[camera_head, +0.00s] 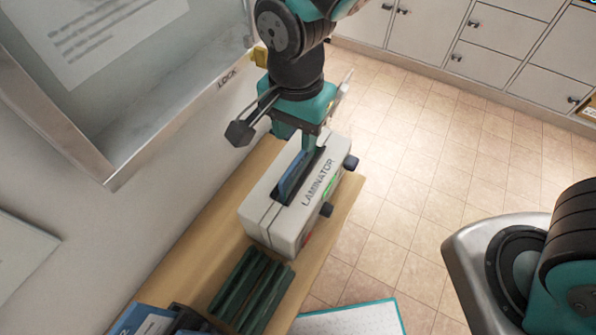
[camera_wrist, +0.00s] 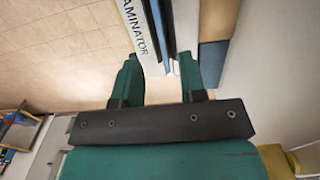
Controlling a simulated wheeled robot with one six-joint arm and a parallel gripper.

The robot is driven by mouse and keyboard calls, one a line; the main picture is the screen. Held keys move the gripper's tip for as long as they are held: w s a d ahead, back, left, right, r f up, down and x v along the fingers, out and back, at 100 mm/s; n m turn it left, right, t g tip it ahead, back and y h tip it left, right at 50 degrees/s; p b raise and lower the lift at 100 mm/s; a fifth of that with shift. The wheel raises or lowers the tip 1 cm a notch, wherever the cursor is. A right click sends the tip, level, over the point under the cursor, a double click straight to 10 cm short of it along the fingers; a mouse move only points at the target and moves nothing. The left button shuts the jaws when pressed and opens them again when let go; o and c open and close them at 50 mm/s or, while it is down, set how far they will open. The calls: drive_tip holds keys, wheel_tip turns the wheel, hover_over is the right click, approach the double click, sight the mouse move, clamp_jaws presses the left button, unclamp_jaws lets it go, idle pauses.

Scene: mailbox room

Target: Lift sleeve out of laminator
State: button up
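The white laminator (camera_head: 270,212) stands on a wooden shelf, its label facing right. A thin blue sleeve (camera_head: 291,180) stands upright in the slot on its top, with its upper edge showing. My gripper (camera_head: 303,138) points down over the far end of the laminator and partly hides it. In the wrist view the two green fingers of my gripper (camera_wrist: 160,72) are spread apart, with nothing clamped between them. The sleeve (camera_wrist: 161,30) and slot line up with the gap between the fingers. How far the fingertips are above the sleeve is hard to tell.
The wooden shelf (camera_head: 215,215) runs along the wall. Dark green bars (camera_head: 250,288) and blue boxes (camera_head: 145,320) lie nearer. A framed notice case marked LOCK (camera_head: 165,150) juts out close left of the arm. Tiled floor (camera_head: 400,160) is open on the right.

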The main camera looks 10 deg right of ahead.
sight(299, 157)
wheel_tip(299, 157, down, 3)
drive_tip(key=shift+r, duration=0.1)
drive_tip(key=shift+w+d+f+p, duration=0.15)
drive_tip(key=shift+f+p, duration=0.5)
drive_tip(key=shift+f, duration=0.65)
drive_tip(key=shift+w+d+f+p, duration=0.15)
drive_tip(key=shift+f+p, duration=0.5)
drive_tip(key=shift+f, duration=0.65)
drive_tip(key=shift+c, duration=0.2)
clamp_jaws()
